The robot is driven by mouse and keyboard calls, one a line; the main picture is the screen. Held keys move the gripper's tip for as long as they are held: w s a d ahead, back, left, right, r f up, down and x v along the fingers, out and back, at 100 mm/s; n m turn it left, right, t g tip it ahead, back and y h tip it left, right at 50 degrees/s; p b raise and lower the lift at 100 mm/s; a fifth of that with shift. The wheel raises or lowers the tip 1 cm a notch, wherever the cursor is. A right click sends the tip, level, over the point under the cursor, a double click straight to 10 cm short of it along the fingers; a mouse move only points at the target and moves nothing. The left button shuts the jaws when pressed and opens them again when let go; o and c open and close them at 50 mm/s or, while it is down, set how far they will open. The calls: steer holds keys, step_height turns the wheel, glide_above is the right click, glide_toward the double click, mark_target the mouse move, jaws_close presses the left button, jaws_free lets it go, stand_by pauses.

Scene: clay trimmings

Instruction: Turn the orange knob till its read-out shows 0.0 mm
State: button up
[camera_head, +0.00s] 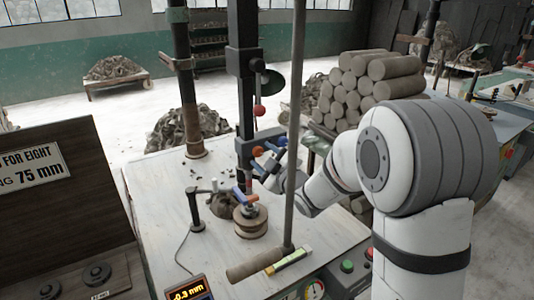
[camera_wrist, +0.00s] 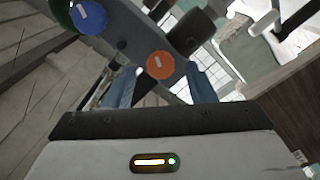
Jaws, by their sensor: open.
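The orange knob (camera_wrist: 160,65) is a round disc with a pale mark on its face, on a dark bar in the wrist view. In the head view the orange knob (camera_head: 257,151) is small, on the upright post. My gripper (camera_wrist: 158,78) is open, its two blue fingers on either side of the knob in the picture. I cannot tell whether they touch it. In the head view my gripper (camera_head: 268,163) is close to the knob and partly hidden. The read-out (camera_head: 188,292) shows -0.3 mm in orange digits at the lower edge.
A blue knob (camera_wrist: 88,18) sits beside the orange one on the same bar. A red ball (camera_head: 259,110) is on the post above. A thin grey upright rod (camera_head: 294,130) stands in front of my arm. A round wooden-looking piece (camera_head: 250,222) sits below on the pale bench (camera_head: 160,195).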

steer(key=shift+w+a, duration=0.3)
steer(key=shift+w, duration=0.2)
steer(key=c, duration=0.9)
steer(key=shift+d, duration=0.45)
steer(key=shift+c, duration=0.3)
steer(key=shift+a, duration=0.3)
steer(key=shift+r, duration=0.1)
steer(key=shift+a, duration=0.1)
